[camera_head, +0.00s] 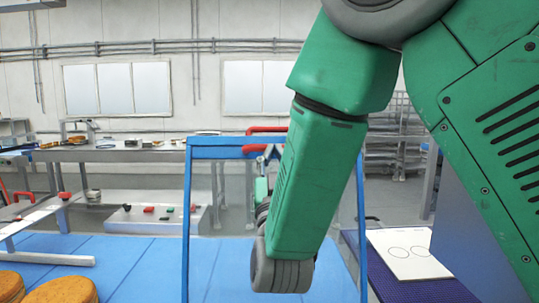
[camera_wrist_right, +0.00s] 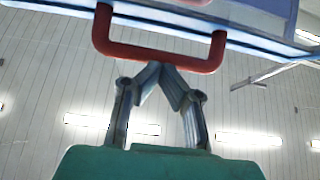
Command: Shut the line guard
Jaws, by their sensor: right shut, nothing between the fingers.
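The line guard (camera_head: 188,215) is a blue frame that stands upright in front of me, with a see-through panel. A red handle (camera_head: 255,148) shows at its top bar, partly behind my right arm, and another red piece (camera_head: 267,129) shows just above. In the wrist view the red U-shaped handle (camera_wrist_right: 158,55) is fixed to a blue bar. My right gripper (camera_head: 268,152) is shut and empty, its tips (camera_wrist_right: 166,68) right at the handle's bar; I cannot tell whether they touch. My left gripper is not in view.
A blue belt surface (camera_head: 110,260) lies behind and left of the frame, with round filled pieces (camera_head: 62,290) at the lower left. A white card (camera_head: 409,254) with two drawn circles lies at the right. A grey bench (camera_head: 120,154) stands farther back.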

